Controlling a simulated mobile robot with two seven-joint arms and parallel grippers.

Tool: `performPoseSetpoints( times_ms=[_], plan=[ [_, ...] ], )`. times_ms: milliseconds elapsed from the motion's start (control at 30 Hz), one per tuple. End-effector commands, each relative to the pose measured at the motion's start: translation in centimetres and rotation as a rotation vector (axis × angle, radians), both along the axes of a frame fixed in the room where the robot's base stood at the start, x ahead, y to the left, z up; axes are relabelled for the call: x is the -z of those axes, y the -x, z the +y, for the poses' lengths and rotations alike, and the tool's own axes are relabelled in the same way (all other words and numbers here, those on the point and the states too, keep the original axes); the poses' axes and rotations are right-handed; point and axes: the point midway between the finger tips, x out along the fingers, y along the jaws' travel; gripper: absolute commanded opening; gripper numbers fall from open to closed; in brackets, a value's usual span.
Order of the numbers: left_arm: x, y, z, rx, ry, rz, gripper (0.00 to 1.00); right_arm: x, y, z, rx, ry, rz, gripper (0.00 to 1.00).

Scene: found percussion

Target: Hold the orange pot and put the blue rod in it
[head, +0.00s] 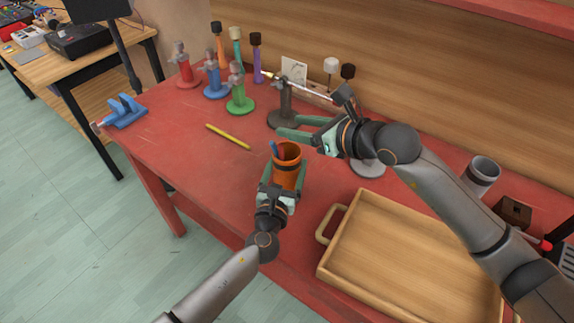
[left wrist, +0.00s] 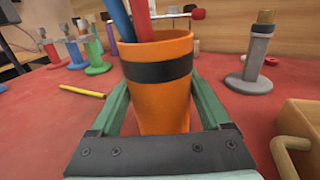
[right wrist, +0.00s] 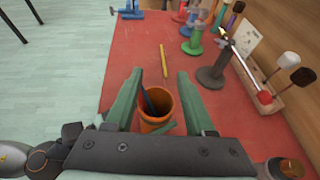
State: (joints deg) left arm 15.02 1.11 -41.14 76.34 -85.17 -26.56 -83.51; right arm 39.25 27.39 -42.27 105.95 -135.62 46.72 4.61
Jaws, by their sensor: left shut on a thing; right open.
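The orange pot (head: 287,172) stands upright on the red table, with a dark band around it in the left wrist view (left wrist: 160,98). My left gripper (head: 284,186) is shut on it, one finger on each side. The blue rod (left wrist: 120,20) leans out of the pot's mouth, beside a red rod (left wrist: 143,20). The blue rod's lower end is hidden by the pot wall. My right gripper (head: 291,127) is open and empty, above and behind the pot. In the right wrist view the pot (right wrist: 158,124) lies below and between its fingers.
A yellow rod (head: 228,137) lies on the table left of the pot. Several coloured stands, including a green one (head: 238,103), and upright mallets are at the back. A dark stand (head: 284,112) is behind my right gripper. A wooden tray (head: 335,250) is at the right front.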

Motion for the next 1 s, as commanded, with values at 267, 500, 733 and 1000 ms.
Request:
performPoseSetpoints(
  times_ms=[267,500,733,1000],
  plan=[
    [0.1,0.0,0.0,0.000,0.000,0.002,0.13,-0.7,1.3,-1.4,0.000,0.002,-0.002,0.54],
    [0.1,0.0,0.0,0.000,0.000,0.002,0.13,-2.6,4.5,-4.9,0.002,0.004,-0.001,0.54],
    [0.1,0.0,0.0,0.000,0.000,0.002,0.13,-4.1,6.9,-7.4,0.002,0.001,0.000,0.54],
    [0.1,0.0,0.0,0.001,0.000,0.002,0.13,-4.6,7.7,-8.1,-0.001,-0.001,0.001,0.54]
  ],
)
